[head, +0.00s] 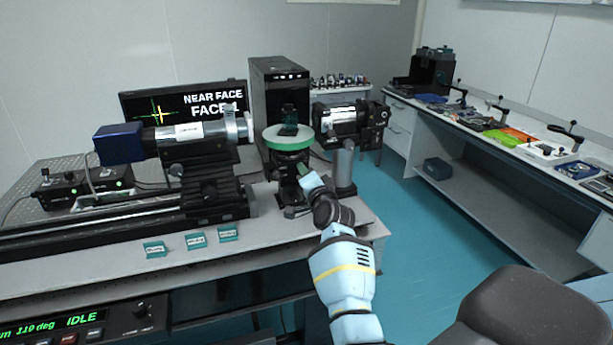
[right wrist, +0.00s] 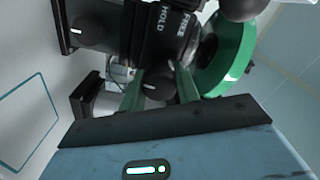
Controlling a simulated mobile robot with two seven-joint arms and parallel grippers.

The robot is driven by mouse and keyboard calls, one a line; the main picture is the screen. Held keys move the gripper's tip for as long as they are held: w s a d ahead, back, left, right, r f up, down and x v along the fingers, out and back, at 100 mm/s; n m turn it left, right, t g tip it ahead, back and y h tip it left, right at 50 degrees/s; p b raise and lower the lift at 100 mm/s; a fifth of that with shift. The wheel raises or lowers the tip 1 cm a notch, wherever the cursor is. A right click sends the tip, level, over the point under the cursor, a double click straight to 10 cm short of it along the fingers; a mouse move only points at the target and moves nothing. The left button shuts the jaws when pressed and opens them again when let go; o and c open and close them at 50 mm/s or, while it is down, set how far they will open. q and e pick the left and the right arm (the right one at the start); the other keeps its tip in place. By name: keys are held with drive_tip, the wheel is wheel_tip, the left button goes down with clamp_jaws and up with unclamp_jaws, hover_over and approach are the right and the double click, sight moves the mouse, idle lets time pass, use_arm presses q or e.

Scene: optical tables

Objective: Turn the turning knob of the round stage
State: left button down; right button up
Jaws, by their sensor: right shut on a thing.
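The round stage has a green-rimmed disc with a pale top (head: 275,143) on a black base, near the right end of the near table. A small dark block (head: 289,121) stands on the disc. My right gripper (head: 302,171) reaches the front of the stage's base, below the disc. In the right wrist view, its two green fingers (right wrist: 160,84) stand either side of a small black turning knob with a white mark (right wrist: 153,87), shut on it. The black body beside it reads FREE and HOLD (right wrist: 172,28); the green rim (right wrist: 234,55) is at right. My left gripper is not in view.
A silver and black instrument (head: 347,119) on a post stands close right of the stage. A silver tube with a blue end (head: 190,132) lies left of it over black rails. Several small teal labelled blocks (head: 196,241) sit along the front edge. A monitor reads NEAR FACE (head: 213,98).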

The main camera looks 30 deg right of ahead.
idle(0.5)
drive_tip(key=o, duration=1)
drive_tip(key=shift+s+a+f, duration=0.1)
drive_tip(key=shift+s+a, duration=0.05)
drive_tip(key=shift+s, duration=0.35)
drive_tip(key=shift+v, duration=3.4)
